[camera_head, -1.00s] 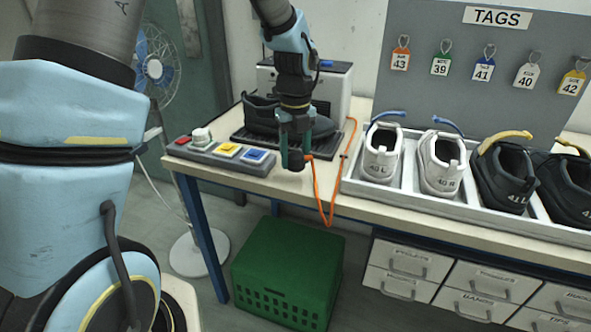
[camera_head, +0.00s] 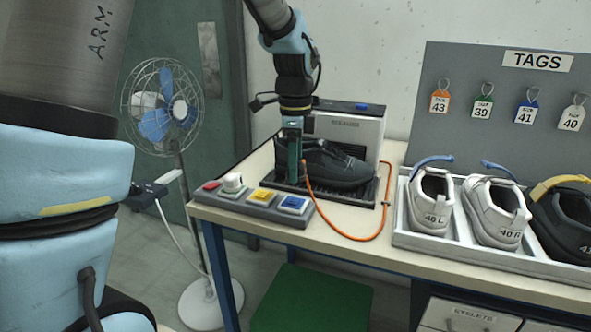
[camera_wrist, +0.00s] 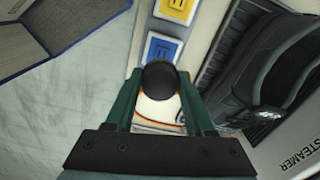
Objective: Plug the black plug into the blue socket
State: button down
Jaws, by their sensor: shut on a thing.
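My gripper (camera_head: 293,180) points down over the right end of the grey socket strip, close above the blue socket (camera_head: 293,204). In the wrist view the green fingers (camera_wrist: 160,100) are shut on the black plug (camera_wrist: 160,77), whose round dark end shows between them. The blue socket (camera_wrist: 163,47) appears just beyond the plug there, partly covered by it. The plug is hidden behind the fingers in the head view. Its orange cable (camera_head: 350,237) hangs from the gripper and loops right across the table. I cannot tell the exact gap between plug and socket.
On the strip, the yellow socket (camera_head: 263,196) is beside the blue one; a white plug (camera_head: 232,182) and a red end (camera_head: 211,186) are farther left. A dark shoe (camera_head: 335,165) on the steamer (camera_head: 345,130) stands close behind. A shoe tray (camera_head: 405,238) is right, a fan (camera_head: 163,105) left.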

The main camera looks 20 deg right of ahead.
aim_at(293, 203)
jog(key=shift+w+a+n, duration=0.25)
jog(key=shift+n, duration=0.15)
jog(key=shift+f, duration=0.2)
notch_tip(293, 203, down, 5)
jog(key=b, duration=0.5)
jog(key=shift+f, duration=0.1)
jog(key=shift+p, duration=0.8)
dwell(1.6)
jog(key=shift+f+b, duration=0.3)
jog(key=shift+f, duration=0.35)
dwell(0.7)
jog(key=shift+c, duration=0.9)
grip_release()
